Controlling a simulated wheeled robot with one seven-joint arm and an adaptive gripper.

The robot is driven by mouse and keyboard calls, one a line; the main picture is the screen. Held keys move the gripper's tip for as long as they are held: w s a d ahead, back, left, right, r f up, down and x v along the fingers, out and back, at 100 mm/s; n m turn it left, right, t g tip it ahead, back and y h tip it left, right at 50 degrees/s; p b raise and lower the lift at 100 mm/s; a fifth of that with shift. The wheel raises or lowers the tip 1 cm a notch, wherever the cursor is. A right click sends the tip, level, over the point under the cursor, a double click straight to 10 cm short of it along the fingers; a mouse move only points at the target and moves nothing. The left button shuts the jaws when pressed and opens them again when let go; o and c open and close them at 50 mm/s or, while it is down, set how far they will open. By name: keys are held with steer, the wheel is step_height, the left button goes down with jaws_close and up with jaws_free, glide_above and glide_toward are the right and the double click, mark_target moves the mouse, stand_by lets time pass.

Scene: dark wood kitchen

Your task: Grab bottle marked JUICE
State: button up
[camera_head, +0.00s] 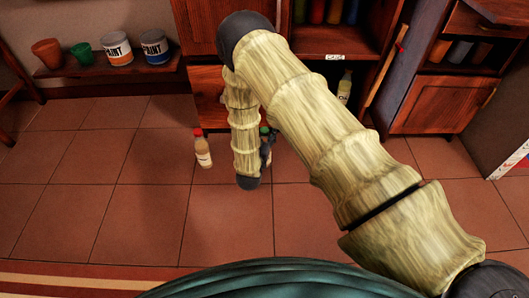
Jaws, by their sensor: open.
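A bottle with a red cap and pale contents (203,152) stands on the tiled floor, left of my arm. Another bottle, of which a green cap (264,130) shows, is mostly hidden behind my arm and gripper. A third, yellowish bottle (345,87) stands in the lower part of the cabinet at the right. The labels are too small to read, so I cannot tell which is marked JUICE.
A low wooden shelf (75,70) with pots and paint cans stands at the back left. Wooden cabinets (437,119) line the back and right. Open tiled floor (140,210) lies at the left, with a striped rug (50,280) at the front left.

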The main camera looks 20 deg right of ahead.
jaws_close()
steer(key=shift+r, duration=0.25)
